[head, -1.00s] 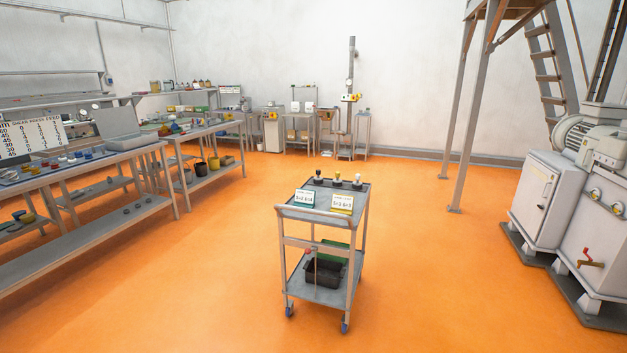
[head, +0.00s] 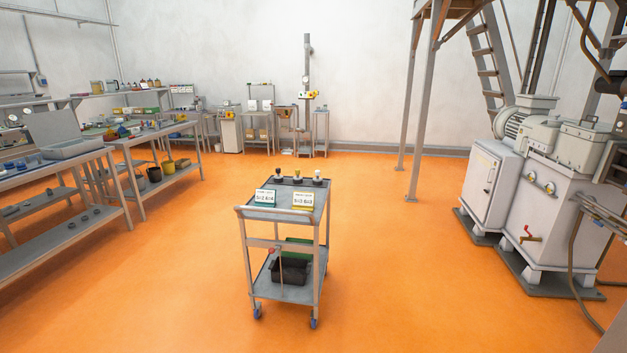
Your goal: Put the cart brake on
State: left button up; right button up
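The grey two-shelf cart (head: 284,215) stands on the orange floor near the middle of the head view. Its push handle (head: 285,214) faces me. A red knob (head: 271,251) on a thin upright rod shows at the cart's near side, below the handle; it may be the brake lever, and I cannot tell its setting. Blue casters (head: 313,323) show under the near legs. Neither of my grippers is in view.
The cart carries small knobbed items (head: 298,178), two cards (head: 303,199) and a black bin (head: 290,270). Workbenches (head: 60,165) line the left. A large grey machine (head: 560,190) stands right. Floor around the cart is clear.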

aim_at(272, 249)
jog(key=z, duration=0.3)
jog(key=i+j+z, duration=0.4)
jog(key=j+z, duration=0.2)
jog(key=i+j+z, duration=0.25)
jog(key=j, duration=0.25)
jog(key=j+z, duration=0.3)
jog(key=i+j, duration=0.1)
jog(key=j, duration=0.5)
jog(key=i+j, duration=0.1)
jog(key=j, duration=0.5)
jog(key=z, duration=0.05)
